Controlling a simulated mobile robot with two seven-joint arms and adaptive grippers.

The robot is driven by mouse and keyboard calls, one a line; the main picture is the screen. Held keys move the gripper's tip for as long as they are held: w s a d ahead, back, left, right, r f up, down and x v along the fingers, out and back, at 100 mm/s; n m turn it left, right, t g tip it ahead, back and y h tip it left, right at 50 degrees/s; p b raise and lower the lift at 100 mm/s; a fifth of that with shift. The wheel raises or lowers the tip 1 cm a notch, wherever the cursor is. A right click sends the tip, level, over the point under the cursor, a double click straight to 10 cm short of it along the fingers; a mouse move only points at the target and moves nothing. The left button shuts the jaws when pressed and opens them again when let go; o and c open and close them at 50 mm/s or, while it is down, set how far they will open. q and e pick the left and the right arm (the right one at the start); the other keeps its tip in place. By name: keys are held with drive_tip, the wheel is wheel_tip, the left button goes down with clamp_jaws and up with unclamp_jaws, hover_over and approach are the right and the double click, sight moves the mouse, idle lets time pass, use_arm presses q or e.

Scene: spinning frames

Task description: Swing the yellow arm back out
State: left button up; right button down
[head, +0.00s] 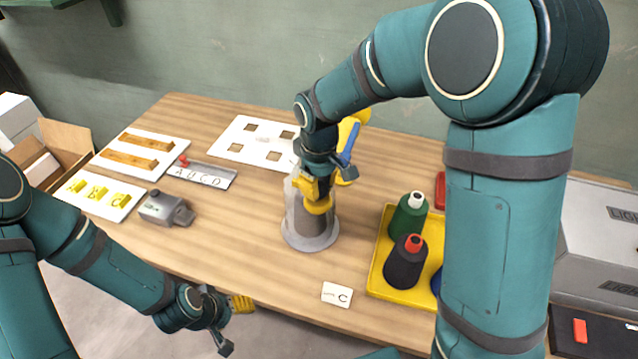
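A grey post with a round base (310,238) stands near the middle of the wooden table. Yellow parts of the device (350,128) show behind my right wrist, with a blue bar beside them. They seem to be the yellow arm, but its full shape is hidden. My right gripper (316,190) is at the top of the post, pointing down. Yellow pieces there overlap its fingertips, so I cannot tell whether it grips anything. My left gripper (234,324) is in front of the table's near edge, with its fingers apart and empty.
A yellow tray (376,285) holds green and black spools. A card marked C (337,294) lies before it. Left are a grey block (162,208), a labelled slider (205,174) and white boards (85,207). A white board with square holes (236,134) lies behind the post.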

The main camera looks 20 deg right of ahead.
drive_tip(key=shift+s+d, duration=0.1)
drive_tip(key=shift+d, duration=0.05)
drive_tip(key=shift+s+d, duration=0.15)
drive_tip(key=shift+d, duration=0.1)
drive_tip(key=d+n, duration=0.3)
drive_tip(key=d, duration=0.5)
drive_tip(key=s+d+n+p, duration=0.1)
drive_tip(key=d+n, duration=0.3)
drive_tip(key=d, duration=0.4)
drive_tip(key=s+d+n+p, duration=0.1)
drive_tip(key=d+n, duration=0.2)
drive_tip(key=d, duration=0.5)
drive_tip(key=shift+s+d+n, duration=0.2)
drive_tip(key=shift+d+n, duration=0.1)
drive_tip(key=shift+n, duration=0.1)
drive_tip(key=w+d+n+p, duration=0.2)
drive_tip(key=w+d+n, duration=0.2)
drive_tip(key=d, duration=0.4)
drive_tip(key=shift+w+d+p, duration=0.3)
drive_tip(key=shift+w+p, duration=0.1)
drive_tip(key=shift+w, duration=0.35)
